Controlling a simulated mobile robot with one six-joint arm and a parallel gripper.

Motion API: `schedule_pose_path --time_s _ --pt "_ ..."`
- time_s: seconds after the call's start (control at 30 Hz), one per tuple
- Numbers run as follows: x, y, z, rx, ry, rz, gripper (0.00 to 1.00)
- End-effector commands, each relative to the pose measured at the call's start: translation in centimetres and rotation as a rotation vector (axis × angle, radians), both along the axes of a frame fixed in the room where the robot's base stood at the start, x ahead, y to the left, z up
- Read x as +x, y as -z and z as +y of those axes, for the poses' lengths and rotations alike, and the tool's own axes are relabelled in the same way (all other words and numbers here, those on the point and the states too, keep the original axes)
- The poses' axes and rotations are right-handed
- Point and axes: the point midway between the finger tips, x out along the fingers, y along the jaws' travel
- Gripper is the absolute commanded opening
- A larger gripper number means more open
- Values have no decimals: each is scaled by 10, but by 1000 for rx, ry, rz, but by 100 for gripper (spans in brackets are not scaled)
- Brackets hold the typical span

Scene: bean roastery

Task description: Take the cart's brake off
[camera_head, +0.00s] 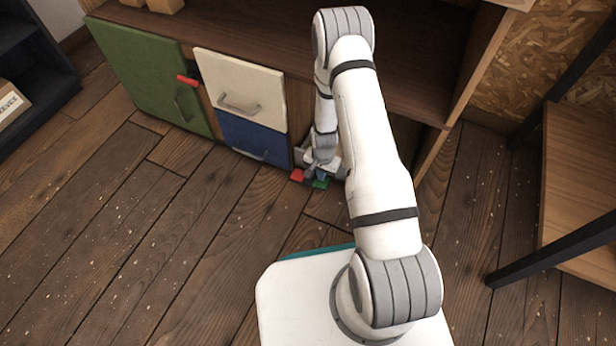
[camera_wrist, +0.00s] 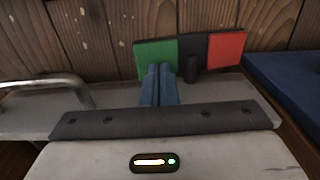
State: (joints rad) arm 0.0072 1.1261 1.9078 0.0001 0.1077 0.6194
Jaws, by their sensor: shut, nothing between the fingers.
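The brake pedal shows low in front of the cabinet bay, with a green pad (camera_head: 320,184) and a red pad (camera_head: 297,175). In the wrist view the green pad (camera_wrist: 156,52) is on the left and the red pad (camera_wrist: 226,48) on the right, joined by a dark middle part (camera_wrist: 192,48). My gripper (camera_wrist: 159,72) is shut and empty, its blue fingers together at the lower edge of the green pad; I cannot tell whether they touch it. My arm hides much of the cart in the head view.
Left of the bay are a blue drawer (camera_head: 250,140), a cream drawer (camera_head: 240,88) and a green door (camera_head: 140,75) with a red latch (camera_head: 187,80). A wooden table (camera_head: 580,180) with dark legs stands at right. The plank floor (camera_head: 130,220) is clear at left.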

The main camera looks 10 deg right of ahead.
Motion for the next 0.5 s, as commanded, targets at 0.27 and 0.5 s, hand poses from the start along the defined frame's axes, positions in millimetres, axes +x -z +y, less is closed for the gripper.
schedule_pose_path --time_s 0.27,0.5 --pt "0 1 0 0 1 0 0" --pt "0 5 -1 0 1 0 0"
